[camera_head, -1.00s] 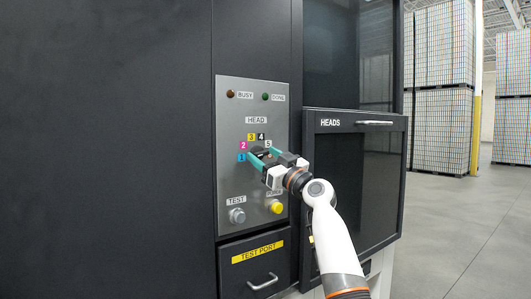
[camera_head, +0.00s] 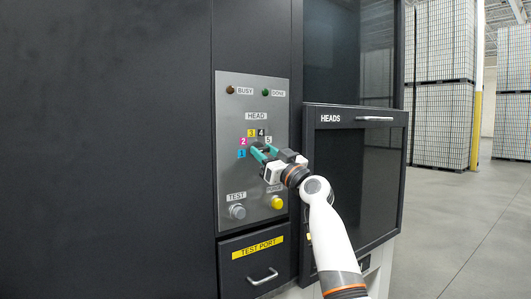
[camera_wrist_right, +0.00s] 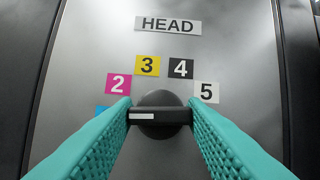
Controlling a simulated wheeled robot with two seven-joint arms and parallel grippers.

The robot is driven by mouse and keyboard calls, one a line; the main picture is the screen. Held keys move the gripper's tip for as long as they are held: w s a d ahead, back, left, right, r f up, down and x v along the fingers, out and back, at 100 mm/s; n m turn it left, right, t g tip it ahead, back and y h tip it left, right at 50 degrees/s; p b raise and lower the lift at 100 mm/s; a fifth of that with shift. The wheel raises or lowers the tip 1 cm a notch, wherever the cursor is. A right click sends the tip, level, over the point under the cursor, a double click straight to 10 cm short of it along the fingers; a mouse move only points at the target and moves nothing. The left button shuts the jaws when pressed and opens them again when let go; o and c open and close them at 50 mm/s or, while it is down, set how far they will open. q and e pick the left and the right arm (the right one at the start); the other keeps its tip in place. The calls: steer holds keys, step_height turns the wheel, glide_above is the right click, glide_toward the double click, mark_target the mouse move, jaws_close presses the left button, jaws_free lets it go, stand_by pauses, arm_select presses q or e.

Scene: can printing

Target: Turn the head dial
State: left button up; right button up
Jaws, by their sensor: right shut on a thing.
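The head dial (camera_wrist_right: 160,98) is a dark round knob with a straight grip bar across it, on the grey panel under the HEAD label (camera_wrist_right: 168,25). The bar lies about level in the right wrist view, with a pale mark on its left half. Number labels 1 to 5 arc around it; the blue 1 (camera_head: 241,154) is partly hidden by a finger in the wrist view. My right gripper (camera_wrist_right: 160,116) has its teal fingers shut on the two ends of the bar. In the head view this gripper (camera_head: 264,154) largely covers the dial. My left gripper is not in view.
Below the dial are a grey TEST button (camera_head: 238,212) and a yellow button (camera_head: 277,202), its label partly covered by my arm. BUSY (camera_head: 230,90) and DONE (camera_head: 265,92) lamps are above. The HEADS door (camera_head: 360,180) stands right beside my arm. Open floor lies right.

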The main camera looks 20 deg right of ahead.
steer(key=shift+a+r+m+h+p, duration=0.1)
steer(key=shift+m+h+p, duration=0.45)
steer(key=shift+m, duration=0.45)
steer(key=m+h+p, duration=0.1)
steer(key=m+p, duration=0.1)
steer(key=m+t+h+p, duration=0.1)
steer(key=m+p, duration=0.1)
steer(key=m, duration=0.1)
steer(key=shift+a+r+m+h+p, duration=0.1)
steer(key=shift+m+h+p, duration=0.2)
steer(key=shift+h, duration=0.05)
steer(key=shift+m+h+p, duration=0.6)
steer(key=shift+m+p, duration=0.35)
steer(key=shift+m, duration=0.05)
steer(key=shift+f+m+p, duration=0.2)
steer(key=shift+m+p, duration=0.1)
steer(key=o, duration=1)
steer(key=shift+s, duration=0.1)
